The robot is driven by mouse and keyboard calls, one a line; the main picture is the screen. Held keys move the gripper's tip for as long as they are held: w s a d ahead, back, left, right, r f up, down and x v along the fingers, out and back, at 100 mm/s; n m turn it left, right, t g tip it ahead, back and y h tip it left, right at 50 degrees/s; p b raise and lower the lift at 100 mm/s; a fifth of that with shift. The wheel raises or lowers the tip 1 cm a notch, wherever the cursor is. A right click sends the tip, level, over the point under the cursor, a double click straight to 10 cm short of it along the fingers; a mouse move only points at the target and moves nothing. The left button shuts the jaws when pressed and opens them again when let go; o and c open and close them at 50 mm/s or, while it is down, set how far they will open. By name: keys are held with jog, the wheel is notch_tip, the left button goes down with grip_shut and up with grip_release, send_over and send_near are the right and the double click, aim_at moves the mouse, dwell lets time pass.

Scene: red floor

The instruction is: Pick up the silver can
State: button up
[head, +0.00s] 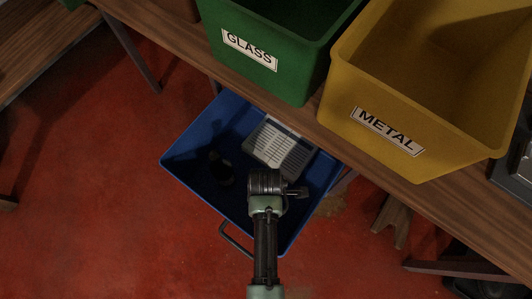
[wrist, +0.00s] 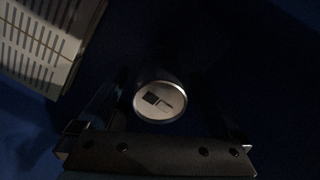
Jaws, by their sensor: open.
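The silver can shows in the wrist view as a round, pale metallic lid (wrist: 160,101) with a small dark mark, facing the camera. It appears upright in the dark interior of the blue bin (head: 190,137). My gripper (head: 278,187) is over the bin in the head view. In the wrist view its dark bar crosses the bottom, with the can's lid just beyond it, roughly centred. The jaws are open and hold nothing visible. The can cannot be made out in the head view, and its lower body is lost in shadow.
A dark, unclear object (head: 221,168) lies at the bin's left. A wooden table with the green GLASS bin (head: 255,75) and yellow METAL bin (head: 405,120) stands behind. Red floor is clear at left.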

grip_shut()
dwell(0.3)
jog(key=shift+r, duration=0.15)
